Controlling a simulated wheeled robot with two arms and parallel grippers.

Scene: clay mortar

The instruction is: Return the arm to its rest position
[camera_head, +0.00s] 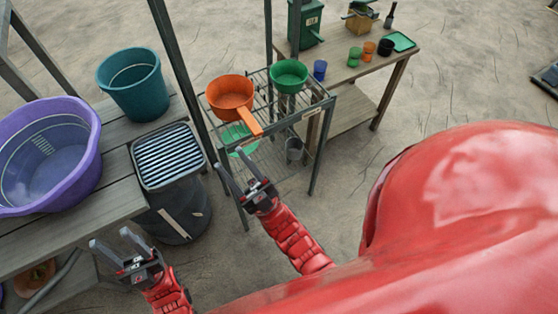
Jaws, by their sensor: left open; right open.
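My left gripper (109,238) is open and empty at the lower left, in front of the wooden bench's near edge. My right gripper (229,158) is open with nothing between its fingers. In the picture its fingertips overlap the front of the metal rack (318,107), left of centre. I cannot tell whether they touch it. Both red forearms rise from the bottom of the view. My red body (460,220) fills the lower right and hides the floor there.
A wooden bench (115,165) holds a purple basin (90,165) and a teal bucket (133,84). A dark bin (176,215) stands beside it. The rack carries an orange pan (231,93) and a green pot (289,76). A wooden table (375,75) with cups stands behind. Open floor lies right.

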